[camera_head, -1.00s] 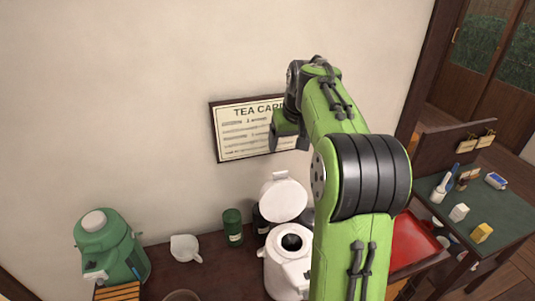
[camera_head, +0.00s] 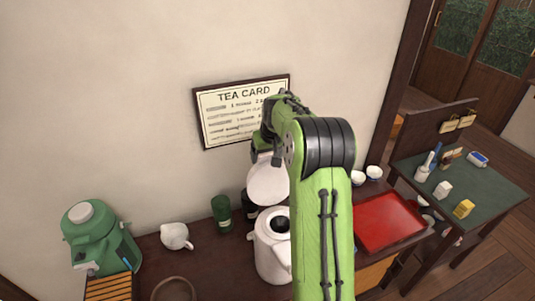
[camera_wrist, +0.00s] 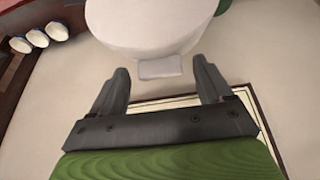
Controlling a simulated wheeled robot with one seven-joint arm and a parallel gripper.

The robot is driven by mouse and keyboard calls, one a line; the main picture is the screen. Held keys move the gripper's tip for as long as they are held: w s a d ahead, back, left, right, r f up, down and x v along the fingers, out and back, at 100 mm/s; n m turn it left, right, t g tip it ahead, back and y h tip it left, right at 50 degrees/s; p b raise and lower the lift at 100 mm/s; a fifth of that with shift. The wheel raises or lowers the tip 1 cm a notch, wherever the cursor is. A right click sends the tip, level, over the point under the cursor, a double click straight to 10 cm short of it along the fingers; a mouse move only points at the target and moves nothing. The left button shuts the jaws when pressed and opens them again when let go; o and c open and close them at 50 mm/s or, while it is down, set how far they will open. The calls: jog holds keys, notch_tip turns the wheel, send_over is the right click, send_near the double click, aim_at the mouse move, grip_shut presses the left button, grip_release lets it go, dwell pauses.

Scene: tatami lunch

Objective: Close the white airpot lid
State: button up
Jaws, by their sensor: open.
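The white airpot (camera_head: 271,250) stands on the dark counter, with its dark round mouth uncovered. Its white lid (camera_head: 268,183) is raised, standing up at the back of the pot toward the wall. In the head view my gripper (camera_head: 262,152) is at the top of the lid, partly hidden by my arm. In the wrist view the lid (camera_wrist: 150,25) fills the top middle, and its small tab (camera_wrist: 160,68) lies between and just beyond the two fingertips. My gripper (camera_wrist: 162,75) is open with nothing between its fingers. Contact with the lid cannot be told.
A green airpot (camera_head: 95,240) stands at the left. A white pitcher (camera_head: 175,236) and green canister (camera_head: 221,213) sit between. A red tray (camera_head: 390,220) and white bowls (camera_head: 374,172) are on the right. A tea card (camera_head: 240,110) hangs on the wall behind.

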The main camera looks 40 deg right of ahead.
jog(key=shift+r, duration=0.1)
grip_shut()
jog(key=shift+s, duration=0.1)
jog(key=shift+b, duration=0.6)
